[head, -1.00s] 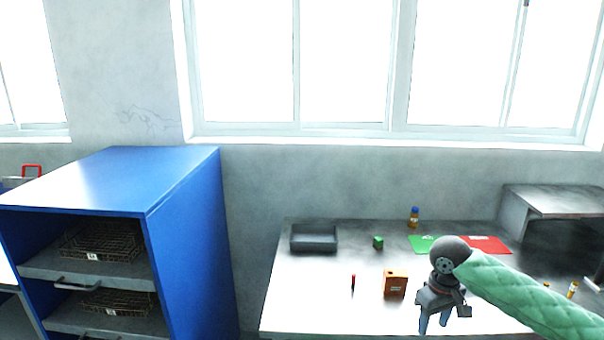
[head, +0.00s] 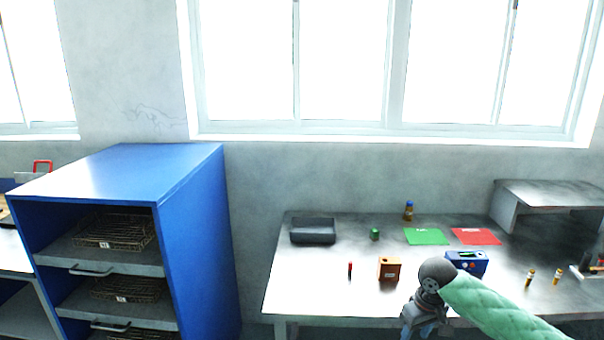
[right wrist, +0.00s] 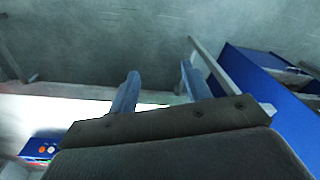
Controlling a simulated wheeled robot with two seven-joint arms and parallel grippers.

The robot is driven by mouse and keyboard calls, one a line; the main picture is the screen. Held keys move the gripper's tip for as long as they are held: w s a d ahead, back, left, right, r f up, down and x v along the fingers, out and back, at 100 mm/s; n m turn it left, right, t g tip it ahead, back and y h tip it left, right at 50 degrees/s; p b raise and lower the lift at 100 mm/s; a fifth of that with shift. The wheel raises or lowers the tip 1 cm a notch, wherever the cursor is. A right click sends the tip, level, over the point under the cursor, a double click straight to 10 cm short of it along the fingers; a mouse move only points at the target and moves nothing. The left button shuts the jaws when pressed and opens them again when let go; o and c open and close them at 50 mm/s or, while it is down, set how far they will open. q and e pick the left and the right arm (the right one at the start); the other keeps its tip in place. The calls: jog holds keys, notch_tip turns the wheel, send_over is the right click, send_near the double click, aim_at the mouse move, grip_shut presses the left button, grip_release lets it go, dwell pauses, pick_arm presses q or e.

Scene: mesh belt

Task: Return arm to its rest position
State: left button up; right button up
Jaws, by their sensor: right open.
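My right arm, in a green quilted sleeve (head: 500,310), comes in from the lower right of the head view. Its gripper (head: 424,326) is low at the table's front edge, partly cut off by the bottom of the picture. In the right wrist view the two fingers of this gripper (right wrist: 160,88) stand apart with nothing between them. My left gripper is in neither view.
The metal table (head: 330,290) bears a dark tray (head: 312,232), an orange-brown box (head: 389,268), a blue box (head: 468,262), green (head: 427,236) and red (head: 476,236) mats and small bottles. A blue cabinet (head: 195,230) with wire baskets stands left. A floor gap separates them.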

jog(key=s+a+f+t+y, duration=0.1)
jog(key=s+a+f, duration=0.15)
jog(key=f, duration=0.85)
jog(key=s+a+f+m, duration=0.1)
jog(key=s+a+f, duration=0.15)
jog(key=f, duration=0.95)
jog(key=s+a+f+t+y, duration=0.1)
jog(key=s+a+f, duration=0.15)
jog(key=f, duration=0.85)
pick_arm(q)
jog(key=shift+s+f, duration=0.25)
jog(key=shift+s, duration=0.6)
pick_arm(e)
jog(key=s+a+f+h, duration=0.1)
jog(key=s+f, duration=1.1)
jog(key=s, duration=0.3)
jog(key=s+a+f+g+h, duration=0.1)
jog(key=s+f, duration=1.2)
jog(key=s, duration=0.3)
jog(key=shift+a+m, duration=0.3)
jog(key=shift+a, duration=0.1)
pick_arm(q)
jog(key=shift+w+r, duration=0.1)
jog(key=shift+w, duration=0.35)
